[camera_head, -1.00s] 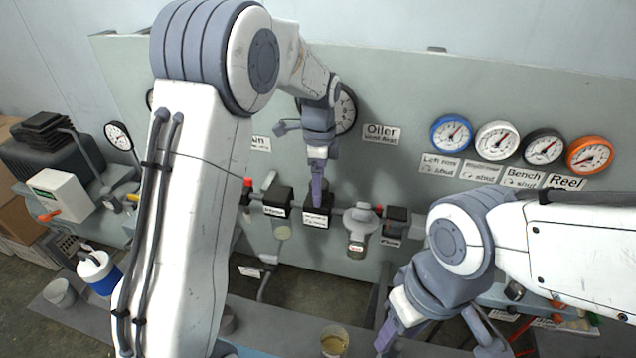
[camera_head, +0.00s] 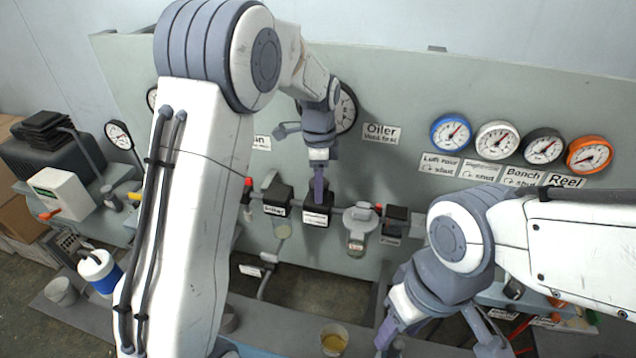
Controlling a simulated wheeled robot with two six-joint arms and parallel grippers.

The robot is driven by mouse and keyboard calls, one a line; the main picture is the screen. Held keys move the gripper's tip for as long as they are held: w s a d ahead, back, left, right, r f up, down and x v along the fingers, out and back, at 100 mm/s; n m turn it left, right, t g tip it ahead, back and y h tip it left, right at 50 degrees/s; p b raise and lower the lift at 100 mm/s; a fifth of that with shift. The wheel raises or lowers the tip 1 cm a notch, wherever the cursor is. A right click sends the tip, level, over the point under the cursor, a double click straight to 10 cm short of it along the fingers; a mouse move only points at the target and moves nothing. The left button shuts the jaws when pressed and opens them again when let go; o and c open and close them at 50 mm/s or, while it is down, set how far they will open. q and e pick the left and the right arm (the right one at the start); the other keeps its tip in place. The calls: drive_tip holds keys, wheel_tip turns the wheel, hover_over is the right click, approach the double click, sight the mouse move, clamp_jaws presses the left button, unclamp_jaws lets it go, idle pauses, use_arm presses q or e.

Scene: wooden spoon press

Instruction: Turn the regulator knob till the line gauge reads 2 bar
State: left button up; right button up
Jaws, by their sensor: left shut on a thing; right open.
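My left gripper (camera_head: 318,190) points down at the black regulator block (camera_head: 317,216) on the pipe run and is shut on its knob, which the fingers mostly hide. A large dial gauge (camera_head: 346,110) on the panel behind is partly covered by my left wrist; its reading cannot be made out. Which dial is the line gauge cannot be told here. My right gripper (camera_head: 388,338) is open and empty, low at the front, over the bench edge.
A black filter block (camera_head: 278,200) stands left of the regulator, and an oiler (camera_head: 358,222) stands right of it. Blue (camera_head: 451,132), white (camera_head: 497,139), black (camera_head: 542,146) and orange (camera_head: 589,154) rimmed gauges hang at right. A cup of yellowish liquid (camera_head: 334,340) stands at the front.

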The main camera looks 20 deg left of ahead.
use_arm(q)
drive_tip(key=n+p, duration=0.1)
drive_tip(key=n, duration=0.5)
drive_tip(key=shift+r+p, duration=0.1)
drive_tip(key=shift+p, duration=0.25)
drive_tip(key=n+p, duration=0.1)
drive_tip(key=n, duration=0.4)
drive_tip(key=n+p, duration=0.1)
drive_tip(key=n, duration=1)
drive_tip(key=shift+w+n+p, duration=0.1)
drive_tip(key=shift+n+p, duration=0.25)
drive_tip(key=shift+n, duration=0.05)
drive_tip(key=o, duration=1.4)
drive_tip(key=shift+c, duration=0.2)
